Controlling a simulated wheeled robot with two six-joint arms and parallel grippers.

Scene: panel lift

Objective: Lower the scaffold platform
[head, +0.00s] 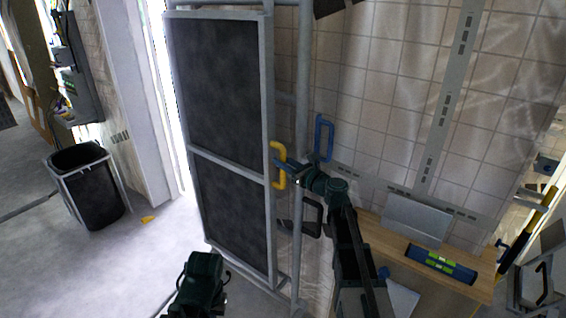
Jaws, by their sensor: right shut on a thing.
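The scaffold platform (222,95) is a tall dark panel in a grey frame. It stands upright, folded against the scaffold's grey tubes (302,80). A yellow handle (282,182) sits on the panel's right edge. My right gripper (284,164) is shut on the yellow handle, its arm reaching up from the lower right. A blue handle (324,138) and a black handle (313,216) are just right of the panel, apart from the gripper. Part of my left arm shows at the bottom centre, below the panel; its fingers are not visible.
A wooden worktop (420,262) at the lower right holds a blue spirit level (441,263) and a grey sheet (416,219). A black bin (92,190) stands at the left. A small yellow object (148,219) lies on the otherwise clear floor left of the panel.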

